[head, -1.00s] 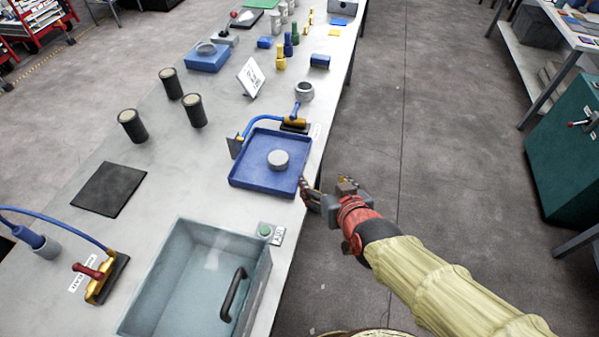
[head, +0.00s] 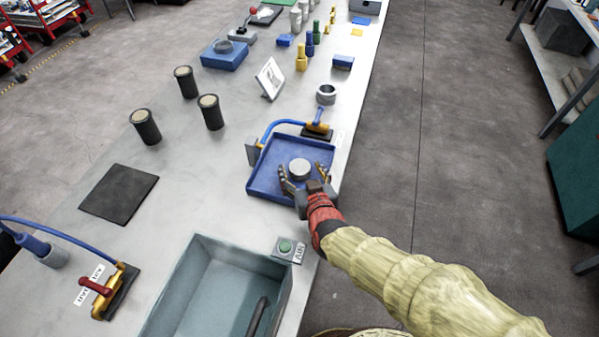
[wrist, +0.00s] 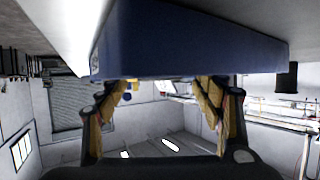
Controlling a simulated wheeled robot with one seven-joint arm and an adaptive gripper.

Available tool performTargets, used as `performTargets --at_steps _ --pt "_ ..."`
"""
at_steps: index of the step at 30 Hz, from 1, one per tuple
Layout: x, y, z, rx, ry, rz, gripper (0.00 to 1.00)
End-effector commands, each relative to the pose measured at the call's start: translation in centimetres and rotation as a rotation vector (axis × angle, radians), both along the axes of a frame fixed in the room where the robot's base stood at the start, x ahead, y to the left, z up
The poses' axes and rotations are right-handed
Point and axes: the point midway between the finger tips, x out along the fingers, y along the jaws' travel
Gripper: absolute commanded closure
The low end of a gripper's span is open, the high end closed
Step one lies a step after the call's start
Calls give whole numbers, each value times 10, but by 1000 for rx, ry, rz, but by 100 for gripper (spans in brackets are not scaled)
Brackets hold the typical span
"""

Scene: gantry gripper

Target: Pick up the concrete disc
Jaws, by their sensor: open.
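The concrete disc (head: 300,168) is a short light grey cylinder. It lies flat in the shallow blue tray (head: 262,183) on the table. My gripper (head: 303,179) is open at the tray's near right side, its two fingers spread on either side of the disc in the head view. I cannot tell whether they touch it. In the wrist view, which looks upside down, the spread fingers (wrist: 165,88) point at the blue tray's outer wall (wrist: 190,48). The disc is not visible there.
A blue hose with a brass fitting (head: 318,128) arcs over the tray's back edge. A grey ring (head: 326,94) stands behind it. Dark cylinders (head: 146,127) stand at left.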

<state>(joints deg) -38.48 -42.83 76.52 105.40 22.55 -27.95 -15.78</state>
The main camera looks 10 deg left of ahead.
Motion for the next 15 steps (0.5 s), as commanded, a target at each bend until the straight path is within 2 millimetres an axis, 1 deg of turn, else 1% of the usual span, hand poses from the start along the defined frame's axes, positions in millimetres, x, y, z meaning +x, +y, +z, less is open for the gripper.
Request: performTargets --at_steps 1,4,11,15 --pt "5 2 -3 0 -1 -1 34" --pt "9 4 -4 0 -1 -1 34" --pt "9 4 -3 0 -1 0 34" --pt "9 4 -3 0 -1 0 41"
